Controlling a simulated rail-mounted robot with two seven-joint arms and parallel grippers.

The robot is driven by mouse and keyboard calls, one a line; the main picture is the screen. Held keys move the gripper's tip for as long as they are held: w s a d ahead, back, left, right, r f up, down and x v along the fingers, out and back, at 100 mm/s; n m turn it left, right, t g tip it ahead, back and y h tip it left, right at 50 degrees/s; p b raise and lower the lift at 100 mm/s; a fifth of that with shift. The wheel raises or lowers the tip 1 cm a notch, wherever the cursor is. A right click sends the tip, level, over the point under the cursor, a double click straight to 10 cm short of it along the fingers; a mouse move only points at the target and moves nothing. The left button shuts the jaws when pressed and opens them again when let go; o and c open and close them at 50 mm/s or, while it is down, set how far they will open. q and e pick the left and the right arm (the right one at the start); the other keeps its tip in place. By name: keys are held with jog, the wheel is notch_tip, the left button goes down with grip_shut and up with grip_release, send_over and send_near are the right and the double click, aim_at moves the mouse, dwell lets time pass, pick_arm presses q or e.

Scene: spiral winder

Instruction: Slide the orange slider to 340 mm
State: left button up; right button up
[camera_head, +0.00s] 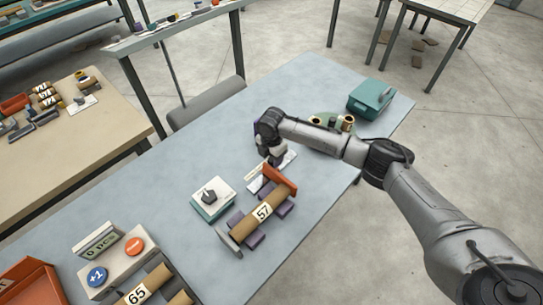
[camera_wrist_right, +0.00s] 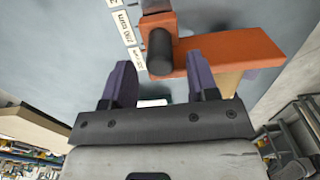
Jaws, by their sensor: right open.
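The orange slider (camera_head: 281,179) stands at the far end of a brown tube marked 57 (camera_head: 264,211) on the blue-grey table. In the right wrist view the orange slider (camera_wrist_right: 240,55) spans the upper right, with a dark round knob (camera_wrist_right: 160,50) on it. A white scale strip (camera_wrist_right: 132,38) with printed mm marks runs beside the knob; its numbers are too small to read surely. My right gripper (camera_head: 272,161) is just beyond the slider in the head view. In the wrist view its purple fingers (camera_wrist_right: 161,80) are apart, with the knob ahead between them. My left gripper is not seen.
A white-topped box with a grey knob (camera_head: 212,196) stands left of the tube. A counter panel with orange and blue buttons (camera_head: 117,262) and a tube marked 65 (camera_head: 140,293) are nearer. A teal box (camera_head: 371,98) sits at the far right.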

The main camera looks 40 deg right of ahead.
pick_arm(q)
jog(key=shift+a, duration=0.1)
pick_arm(e)
jog(key=shift+c, duration=0.5)
jog(key=c, duration=0.6)
grip_shut()
jog(key=shift+d, duration=0.1)
